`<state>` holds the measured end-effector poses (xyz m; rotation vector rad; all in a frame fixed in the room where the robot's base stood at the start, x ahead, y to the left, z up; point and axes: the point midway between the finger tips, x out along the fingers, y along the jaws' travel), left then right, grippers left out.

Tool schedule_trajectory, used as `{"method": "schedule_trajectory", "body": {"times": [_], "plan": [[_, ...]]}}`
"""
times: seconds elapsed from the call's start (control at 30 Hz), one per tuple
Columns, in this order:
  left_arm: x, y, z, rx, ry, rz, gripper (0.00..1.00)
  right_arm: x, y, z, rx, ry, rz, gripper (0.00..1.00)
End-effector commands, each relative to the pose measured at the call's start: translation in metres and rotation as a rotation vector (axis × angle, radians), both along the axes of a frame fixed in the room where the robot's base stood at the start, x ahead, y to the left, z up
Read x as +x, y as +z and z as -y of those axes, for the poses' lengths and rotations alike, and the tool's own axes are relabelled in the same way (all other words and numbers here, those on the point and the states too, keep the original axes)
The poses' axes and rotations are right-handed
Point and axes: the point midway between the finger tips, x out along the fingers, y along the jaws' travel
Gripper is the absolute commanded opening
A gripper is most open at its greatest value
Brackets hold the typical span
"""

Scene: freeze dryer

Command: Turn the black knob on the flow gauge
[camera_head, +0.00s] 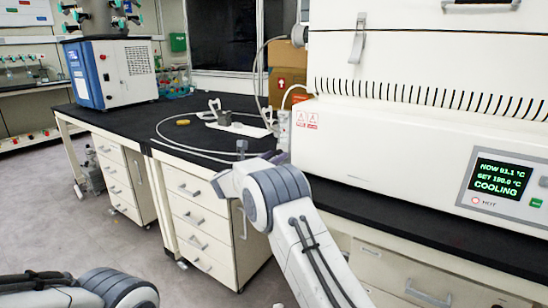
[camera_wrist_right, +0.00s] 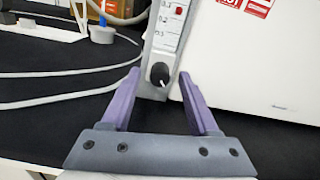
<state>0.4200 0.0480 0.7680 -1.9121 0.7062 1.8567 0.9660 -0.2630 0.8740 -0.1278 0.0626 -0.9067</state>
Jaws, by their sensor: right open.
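The flow gauge (camera_wrist_right: 167,32) is a pale upright panel with a printed scale and a red mark in the right wrist view. Its black knob (camera_wrist_right: 159,75) sits near its lower end, with a light mark on its face. My right gripper (camera_wrist_right: 161,72) is open, with its two purple fingers pointing at the gauge. The knob appears between the fingertips in the picture, with space on both sides. I cannot tell whether it is in reach depth-wise. In the head view my right arm covers much of the area by the gauge. My left gripper is not in view; only part of its arm shows.
Pale hoses (camera_wrist_right: 60,88) lie on the black bench (camera_head: 185,140) at left. A blue and white machine (camera_head: 110,72) stands farther back.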

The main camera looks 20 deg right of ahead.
Motion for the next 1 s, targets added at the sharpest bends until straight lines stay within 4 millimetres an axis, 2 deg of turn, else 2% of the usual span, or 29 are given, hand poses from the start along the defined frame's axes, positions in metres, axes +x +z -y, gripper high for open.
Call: {"method": "schedule_trajectory", "body": {"times": [0.07, 0.2, 0.23, 0.67, 1.0], "plan": [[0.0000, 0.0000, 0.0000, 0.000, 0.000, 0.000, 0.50, -0.0001, 0.0001, -0.0002, 0.000, 0.000, 0.000, 0.61], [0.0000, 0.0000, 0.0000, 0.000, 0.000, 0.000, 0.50, -0.0002, 0.0002, -0.0003, 0.000, 0.000, 0.000, 0.07], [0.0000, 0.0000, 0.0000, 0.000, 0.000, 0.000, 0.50, -0.0002, 0.0002, -0.0003, 0.000, 0.000, 0.000, 0.00], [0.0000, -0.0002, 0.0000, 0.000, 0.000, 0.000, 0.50, -0.0006, 0.0003, -0.0003, -0.038, -0.001, -0.049, 0.00], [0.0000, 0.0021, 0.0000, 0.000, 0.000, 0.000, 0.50, -0.0009, 0.0010, -0.0003, -0.195, -0.001, -0.250, 0.00]]}}
